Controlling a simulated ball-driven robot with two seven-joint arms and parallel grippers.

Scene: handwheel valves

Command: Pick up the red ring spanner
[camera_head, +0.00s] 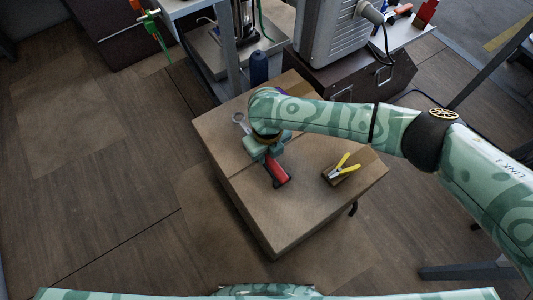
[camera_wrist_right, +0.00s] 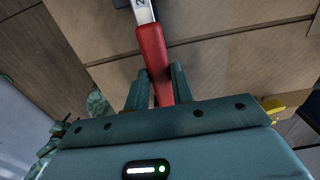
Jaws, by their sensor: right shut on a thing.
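The red ring spanner (camera_head: 278,173) is on or just above the top of a brown cardboard box. Its red handle points to the lower right, and its grey ring end (camera_head: 239,118) shows beyond my gripper at the upper left. My right gripper (camera_head: 266,150) covers the middle of the spanner. In the right wrist view my right gripper (camera_wrist_right: 157,84) is shut on the red handle (camera_wrist_right: 153,52), one finger on each side. The silver shank runs out of the top of that view. I cannot tell whether the spanner touches the box. My left gripper is not in view.
The cardboard box (camera_head: 235,170) has bare room at its front. Yellow-handled pliers (camera_head: 343,168) lie on its right side. A dark blue bottle or cylinder (camera_head: 258,68) stands behind it. A grey machine (camera_head: 327,40) and a bench fill the back.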

